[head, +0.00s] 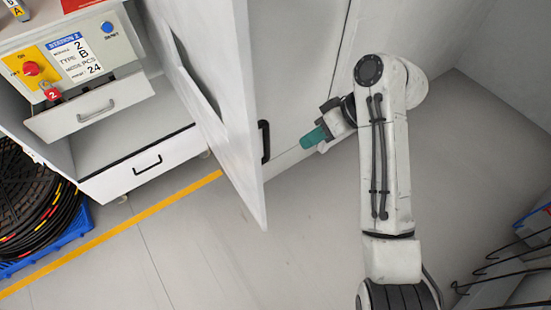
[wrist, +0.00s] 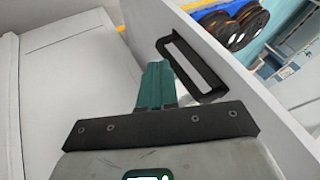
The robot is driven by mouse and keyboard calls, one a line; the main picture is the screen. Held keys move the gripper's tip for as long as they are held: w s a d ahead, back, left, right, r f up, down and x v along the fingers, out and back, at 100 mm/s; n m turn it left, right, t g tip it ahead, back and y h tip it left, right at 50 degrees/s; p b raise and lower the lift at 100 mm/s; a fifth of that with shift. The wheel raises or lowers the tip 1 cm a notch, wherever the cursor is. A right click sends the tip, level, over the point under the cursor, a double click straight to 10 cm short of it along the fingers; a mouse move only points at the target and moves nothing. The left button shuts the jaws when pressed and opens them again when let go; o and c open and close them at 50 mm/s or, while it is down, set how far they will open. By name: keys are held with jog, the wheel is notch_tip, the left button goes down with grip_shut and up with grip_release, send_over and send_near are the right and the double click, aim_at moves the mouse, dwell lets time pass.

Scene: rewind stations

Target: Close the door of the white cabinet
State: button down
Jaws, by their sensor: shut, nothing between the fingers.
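The white cabinet's door (head: 215,110) stands open, angled out over the floor. Its black bar handle (head: 264,141) is on the right of the door in the head view, and it also shows in the wrist view (wrist: 207,92). My gripper (head: 310,140) is to the right of the handle, with its teal fingers pointing left. In the wrist view the fingers (wrist: 155,85) are shut and empty, just left of the handle; I cannot tell whether they touch it. The cabinet's pale front (head: 285,70) is behind the door, partly hidden.
At left, a station with a yellow switch panel (head: 32,68) has an upper drawer (head: 90,108) and a lower drawer (head: 145,168) pulled out. Cable reels (head: 35,200) sit on a blue pallet. Dark hooks (head: 505,258) stick out at lower right. The floor below the door is clear.

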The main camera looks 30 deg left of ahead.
jog(key=s+a+f+p, duration=0.1)
jog(key=s+a+f, duration=0.5)
jog(key=a+f, duration=0.1)
jog(key=shift+s+f, duration=0.25)
jog(key=shift+f, duration=0.1)
dwell(0.4)
